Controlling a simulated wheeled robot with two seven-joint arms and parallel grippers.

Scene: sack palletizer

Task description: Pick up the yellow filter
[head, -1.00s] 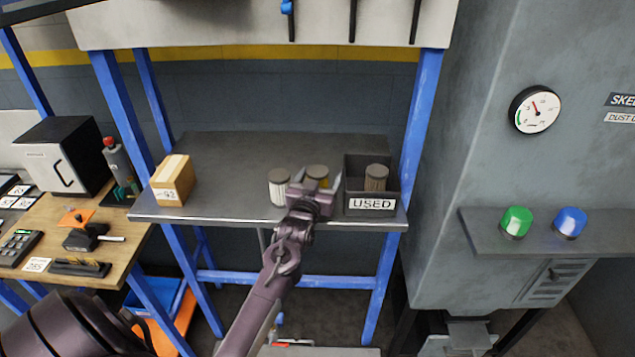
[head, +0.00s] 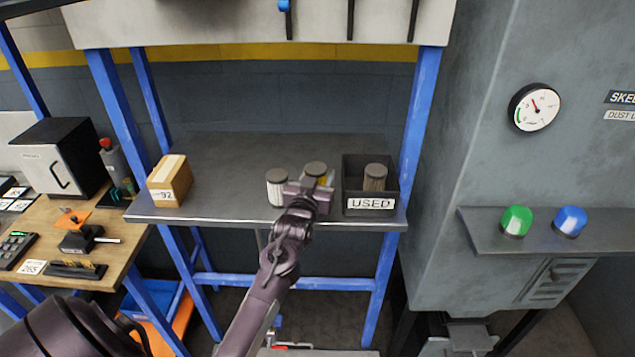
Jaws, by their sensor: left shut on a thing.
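The yellow filter (head: 316,170) has a dark round cap and shows a sliver of yellow at its side. It stands at the front of the grey shelf, between a white filter and the bin. My left gripper (head: 311,187) is shut on the yellow filter and hides most of its body. I cannot tell whether its base touches the shelf. The white filter (head: 277,189) stands just left of the gripper. My right gripper is not in view.
A dark bin marked USED (head: 371,204) stands close at right, holding a brownish filter (head: 375,177). A cardboard box (head: 169,181) sits at the shelf's left end. The shelf's middle (head: 225,180) is clear. Blue posts flank it.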

